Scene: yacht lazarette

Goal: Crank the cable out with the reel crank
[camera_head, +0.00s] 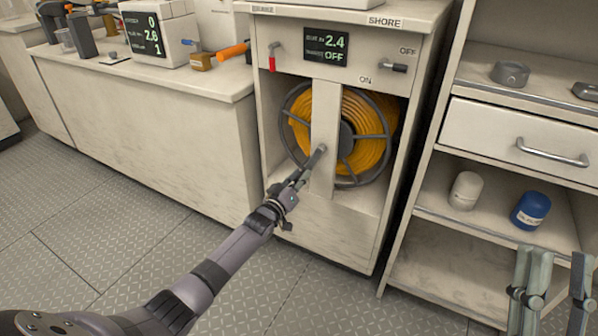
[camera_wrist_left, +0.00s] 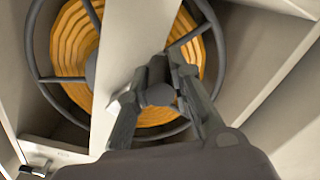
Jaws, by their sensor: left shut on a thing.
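The reel (camera_head: 371,137) with yellow cable (camera_head: 361,112) sits inside the cabinet, behind a pale vertical post (camera_head: 325,125). The reel also shows in the left wrist view (camera_wrist_left: 41,50). My left gripper (camera_head: 318,155) is in front of the post, shut on the reel crank, which shows in the left wrist view as a dark round knob (camera_wrist_left: 159,95) between the fingers. Most of the crank is hidden by the fingers. My right gripper (camera_head: 550,285) is at the lower right, its two fingers apart and nothing between them.
The cabinet front (camera_head: 290,68) has a display (camera_head: 326,44) reading 2.4 and OFF, a red-handled lever (camera_head: 272,58) and a dark switch (camera_head: 393,67) by ON/OFF. A shelf unit with a drawer (camera_head: 510,140), a white jar (camera_head: 465,190) and a blue can (camera_head: 530,210) stands right. Floor at left is clear.

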